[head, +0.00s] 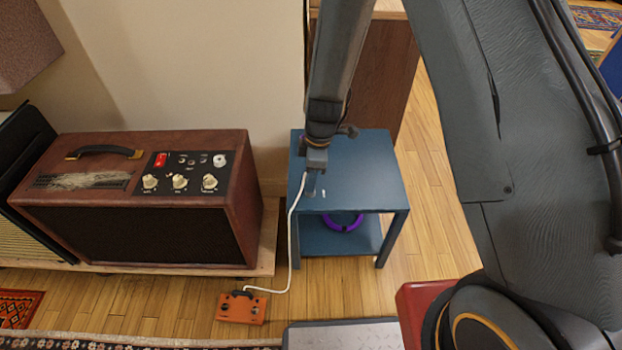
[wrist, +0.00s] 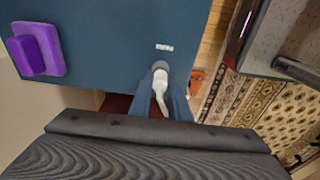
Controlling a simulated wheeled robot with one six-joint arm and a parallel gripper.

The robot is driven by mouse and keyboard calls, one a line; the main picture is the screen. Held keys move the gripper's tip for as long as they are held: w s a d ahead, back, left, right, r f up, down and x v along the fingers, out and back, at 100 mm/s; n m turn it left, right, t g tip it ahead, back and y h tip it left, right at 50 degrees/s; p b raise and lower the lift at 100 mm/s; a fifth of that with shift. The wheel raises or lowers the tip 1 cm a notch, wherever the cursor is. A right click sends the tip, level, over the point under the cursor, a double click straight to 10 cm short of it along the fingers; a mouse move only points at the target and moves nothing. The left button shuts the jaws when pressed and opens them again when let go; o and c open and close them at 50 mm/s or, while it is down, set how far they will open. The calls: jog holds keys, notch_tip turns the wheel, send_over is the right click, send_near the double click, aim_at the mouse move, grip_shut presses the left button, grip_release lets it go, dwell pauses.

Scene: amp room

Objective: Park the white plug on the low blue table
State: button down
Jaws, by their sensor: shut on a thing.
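My gripper (head: 312,184) points down over the left part of the low blue table (head: 375,175). It is shut on the white plug (wrist: 161,80), which shows between the fingers in the wrist view. In the head view the plug is mostly hidden by the fingers. Its white cable (head: 291,235) hangs over the table's left edge down to the floor. A small white label (wrist: 164,47) lies on the blue top beside the fingertips. I cannot tell whether the plug touches the top.
A purple block (wrist: 38,50) shows near the tabletop edge in the wrist view. A purple ring (head: 342,222) lies on the lower shelf. A brown amplifier (head: 140,235) stands left. The cable reaches an orange pedal (head: 241,308) on the floor. The tabletop's right side is clear.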

jog(key=shift+f, duration=0.1)
jog(key=c, duration=1.6)
grip_release()
jog(key=r, duration=0.5)
jog(key=d+r+p, duration=0.1)
jog(key=r, duration=0.1)
jog(key=shift+r, duration=0.4)
jog(key=s+d+r+m, duration=0.2)
jog(key=s+r+m, duration=0.65)
jog(key=r, duration=0.75)
jog(key=s+d+r+m+p, duration=0.1)
jog(key=s+d+r+m, duration=0.25)
jog(key=s, duration=0.35)
jog(key=s+d+r+m, duration=0.2)
jog(key=s+r+m, duration=0.15)
jog(key=s, duration=0.35)
jog(key=d+r+p, duration=0.3)
jog(key=p, duration=0.2)
jog(key=d+r+m+h+p, duration=0.1)
jog(key=d+r+p, duration=0.1)
jog(key=p, duration=0.3)
jog(key=d+r+m+p, duration=0.1)
jog(key=d+r+p, duration=0.2)
jog(key=p, duration=0.3)
jog(key=shift+s+d+r, duration=0.15)
jog(key=shift+d+r, duration=0.15)
jog(key=shift+r, duration=0.35)
